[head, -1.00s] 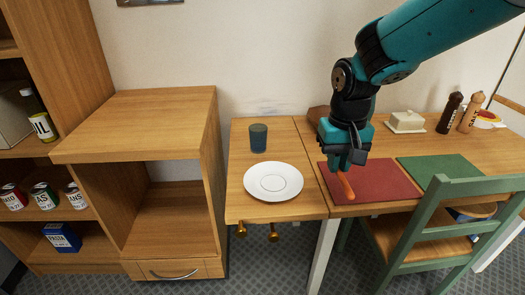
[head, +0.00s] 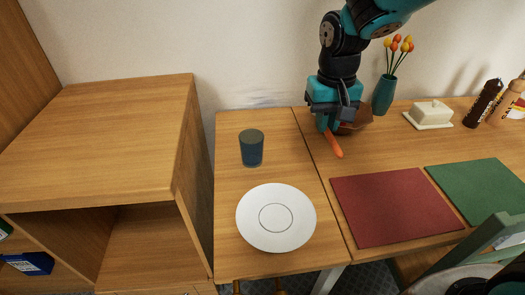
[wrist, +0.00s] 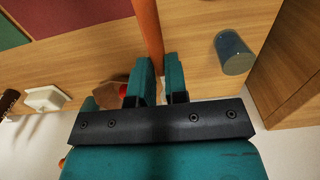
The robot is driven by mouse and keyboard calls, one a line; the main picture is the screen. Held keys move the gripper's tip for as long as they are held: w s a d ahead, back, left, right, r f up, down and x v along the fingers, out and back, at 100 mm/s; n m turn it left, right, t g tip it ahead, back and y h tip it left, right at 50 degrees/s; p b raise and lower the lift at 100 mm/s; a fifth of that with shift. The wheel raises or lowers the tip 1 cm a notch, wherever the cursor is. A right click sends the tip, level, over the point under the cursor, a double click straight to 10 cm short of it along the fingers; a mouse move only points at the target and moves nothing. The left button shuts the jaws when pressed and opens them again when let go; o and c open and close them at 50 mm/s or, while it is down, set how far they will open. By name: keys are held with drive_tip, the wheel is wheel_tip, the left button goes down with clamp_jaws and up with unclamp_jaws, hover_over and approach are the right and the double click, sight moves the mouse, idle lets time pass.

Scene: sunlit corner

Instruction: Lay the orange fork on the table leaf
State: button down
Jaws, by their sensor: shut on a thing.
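The orange fork (head: 333,144) is held in my gripper (head: 327,125), its orange end pointing down and toward the front of the table. In the wrist view the fork (wrist: 147,28) runs up from between the teal fingers (wrist: 160,80) of my gripper, which are shut on it. The table leaf (head: 228,225) is the left section of the table, left of a seam. My gripper and the fork are above the main table, just right of the seam. A white plate (head: 276,242) and a dark blue cup (head: 251,148) stand on the leaf.
A red mat (head: 395,205) and a green mat (head: 478,190) lie on the main table. A brown bowl-like object (head: 355,120) is partly hidden behind my gripper, beside a teal vase (head: 384,94) of flowers. A butter dish (head: 429,115) stands farther right. Leaf between cup and seam is bare.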

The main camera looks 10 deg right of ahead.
sight(311, 187)
drive_tip(key=shift+w+f, duration=0.25)
drive_tip(key=shift+w, duration=0.05)
wheel_tip(311, 187, down, 20)
drive_tip(key=shift+w+a+r+b, duration=0.1)
drive_tip(key=shift+r+b, duration=0.15)
drive_tip(key=shift+b, duration=0.1)
drive_tip(key=shift+f, duration=0.15)
drive_tip(key=c, duration=1.1)
unclamp_jaws()
drive_tip(key=shift+c, duration=0.2)
